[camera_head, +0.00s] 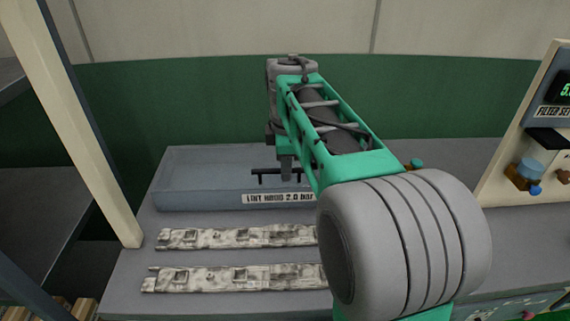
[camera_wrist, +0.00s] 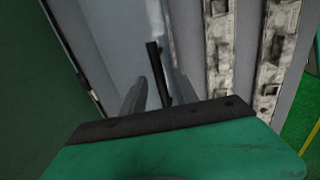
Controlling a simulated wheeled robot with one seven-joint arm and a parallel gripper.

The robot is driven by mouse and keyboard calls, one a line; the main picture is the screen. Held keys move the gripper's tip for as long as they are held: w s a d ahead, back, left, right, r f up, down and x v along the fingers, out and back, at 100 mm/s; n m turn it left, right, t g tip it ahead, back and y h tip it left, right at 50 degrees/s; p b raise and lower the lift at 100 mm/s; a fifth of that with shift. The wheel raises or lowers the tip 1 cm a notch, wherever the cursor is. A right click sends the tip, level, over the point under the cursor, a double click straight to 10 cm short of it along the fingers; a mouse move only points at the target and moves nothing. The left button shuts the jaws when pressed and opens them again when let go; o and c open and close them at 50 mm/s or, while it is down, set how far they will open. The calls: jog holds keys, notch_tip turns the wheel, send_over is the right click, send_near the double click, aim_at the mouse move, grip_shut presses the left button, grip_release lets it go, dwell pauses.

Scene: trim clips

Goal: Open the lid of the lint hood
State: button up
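The lint hood (camera_head: 205,180) is a low blue-grey box with a flat lid and a front label, at the back of the bench. A black bar handle (camera_head: 264,178) stands above its lid. My gripper (camera_head: 286,172) points down at the handle and hides part of it. In the wrist view the handle (camera_wrist: 154,62) runs between the two grey fingers of my gripper (camera_wrist: 158,95). The fingers are apart, with visible space beside the bar. I cannot tell whether either finger touches it. The lid looks shut, but my arm hides the hood's right part.
Two mottled grey-white strips (camera_head: 235,237) (camera_head: 235,279) lie in front of the hood. A cream post (camera_head: 85,130) stands at the left. A cream panel with a display (camera_head: 545,125) stands at the right. A green wall (camera_head: 160,100) closes the back.

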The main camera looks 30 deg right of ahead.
jog(key=shift+c, duration=0.3)
grip_shut()
jog(key=shift+r, duration=0.1)
dwell(1.0)
